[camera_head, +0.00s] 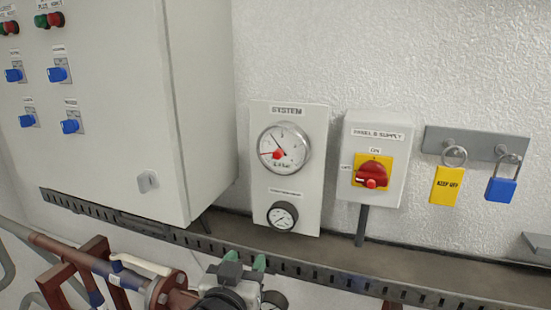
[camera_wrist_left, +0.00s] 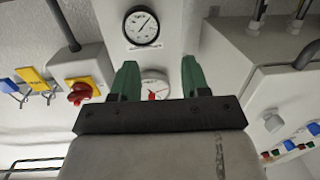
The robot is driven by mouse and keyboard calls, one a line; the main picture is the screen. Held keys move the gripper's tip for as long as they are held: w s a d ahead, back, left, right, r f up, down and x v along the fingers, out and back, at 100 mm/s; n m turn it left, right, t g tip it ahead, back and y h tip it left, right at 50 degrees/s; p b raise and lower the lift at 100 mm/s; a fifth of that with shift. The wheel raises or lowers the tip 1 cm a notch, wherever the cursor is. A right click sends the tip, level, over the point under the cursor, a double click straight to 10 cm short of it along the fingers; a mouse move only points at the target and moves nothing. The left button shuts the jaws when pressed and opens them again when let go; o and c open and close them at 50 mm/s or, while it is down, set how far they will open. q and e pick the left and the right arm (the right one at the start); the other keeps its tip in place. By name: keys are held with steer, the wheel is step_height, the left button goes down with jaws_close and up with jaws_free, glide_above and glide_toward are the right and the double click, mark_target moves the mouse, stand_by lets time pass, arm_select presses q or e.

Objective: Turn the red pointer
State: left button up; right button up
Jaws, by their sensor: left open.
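The red pointer (camera_head: 277,154) sits on the face of the large round gauge (camera_head: 293,140) on the SYSTEM panel (camera_head: 257,190). My left gripper (camera_head: 245,259) is low in the head view, below the panel and apart from the gauge. Its green fingers are apart with nothing between them. In the left wrist view the open fingers (camera_wrist_left: 160,64) frame the large gauge (camera_wrist_left: 158,80), and the red pointer (camera_wrist_left: 152,96) shows between them, partly cut off by the gripper body. My right gripper is in neither view.
A smaller gauge (camera_head: 282,215) is below the large one. A cabinet (camera_head: 120,110) is left. A perforated rail (camera_head: 215,246) runs below the panel.

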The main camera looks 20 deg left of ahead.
mark_target(277, 157)
arm_select(q)
step_height(277, 157, up, 13)
steer(key=w+d+t+h, duration=0.1)
steer(key=w+d+t, duration=0.1)
steer(key=t, duration=0.3)
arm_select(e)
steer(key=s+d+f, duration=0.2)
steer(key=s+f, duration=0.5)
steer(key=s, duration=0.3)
arm_select(q)
steer(key=p+x, duration=0.5)
steer(key=x, duration=0.4)
steer(key=shift+d+r, duration=0.15)
steer(key=shift+d, duration=0.05)
steer(key=shift+w+r, duration=0.15)
steer(key=shift+w, duration=0.5)
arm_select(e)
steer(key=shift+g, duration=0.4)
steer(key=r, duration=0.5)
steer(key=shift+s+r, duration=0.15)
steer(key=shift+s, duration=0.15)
arm_select(q)
steer(key=shift+c, duration=0.3)
jaws_close()
